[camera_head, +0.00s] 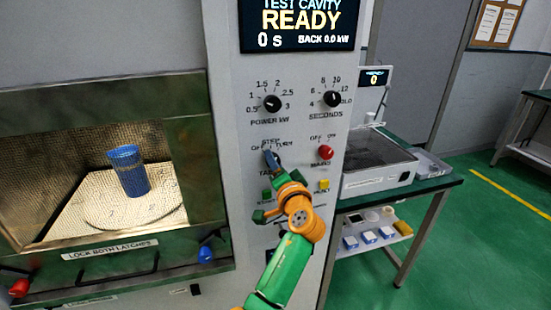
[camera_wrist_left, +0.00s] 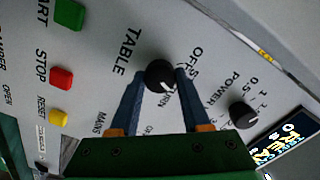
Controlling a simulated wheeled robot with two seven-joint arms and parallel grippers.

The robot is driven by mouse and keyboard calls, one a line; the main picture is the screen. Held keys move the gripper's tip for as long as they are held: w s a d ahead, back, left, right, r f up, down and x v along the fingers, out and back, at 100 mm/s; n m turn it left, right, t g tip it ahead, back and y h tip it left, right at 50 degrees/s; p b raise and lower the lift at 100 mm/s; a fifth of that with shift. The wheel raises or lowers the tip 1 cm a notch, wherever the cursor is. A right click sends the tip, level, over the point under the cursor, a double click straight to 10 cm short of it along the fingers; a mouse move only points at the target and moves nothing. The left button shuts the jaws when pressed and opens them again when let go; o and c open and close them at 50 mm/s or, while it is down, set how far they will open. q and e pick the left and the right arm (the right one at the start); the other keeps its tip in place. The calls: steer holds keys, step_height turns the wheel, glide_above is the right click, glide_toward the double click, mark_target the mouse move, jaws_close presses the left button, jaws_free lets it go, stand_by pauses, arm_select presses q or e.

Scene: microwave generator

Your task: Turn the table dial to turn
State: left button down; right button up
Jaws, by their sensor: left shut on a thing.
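The table dial (camera_wrist_left: 160,74) is a black round knob with a white pointer mark, beside the printed word TABLE on the grey panel. My left gripper (camera_wrist_left: 161,80) has one blue finger on each side of the knob and is shut on it. In the wrist view the white mark points toward the lower right; a finger partly hides the labels there. In the head view my left gripper (camera_head: 270,158) reaches up to the dial under the OFF, STEP and TURN labels (camera_head: 272,143) and hides most of it. My right gripper is not in view.
Above are the power dial (camera_head: 272,103) and seconds dial (camera_head: 332,99), under a display (camera_head: 300,28) reading READY. A red mains knob (camera_head: 326,152) and yellow reset button (camera_head: 324,185) are close by. The cavity at left holds a blue cup (camera_head: 129,172).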

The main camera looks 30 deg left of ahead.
arm_select(q)
steer(key=m+p, duration=0.2)
steer(key=m, duration=0.2)
steer(key=shift+r+m, duration=0.15)
steer(key=shift+m, duration=0.15)
stand_by(0.5)
steer(key=c, duration=0.6)
jaws_free()
steer(key=shift+c, duration=0.2)
steer(key=shift+o, duration=1.4)
steer(key=shift+a, duration=0.1)
steer(key=shift+w, duration=0.1)
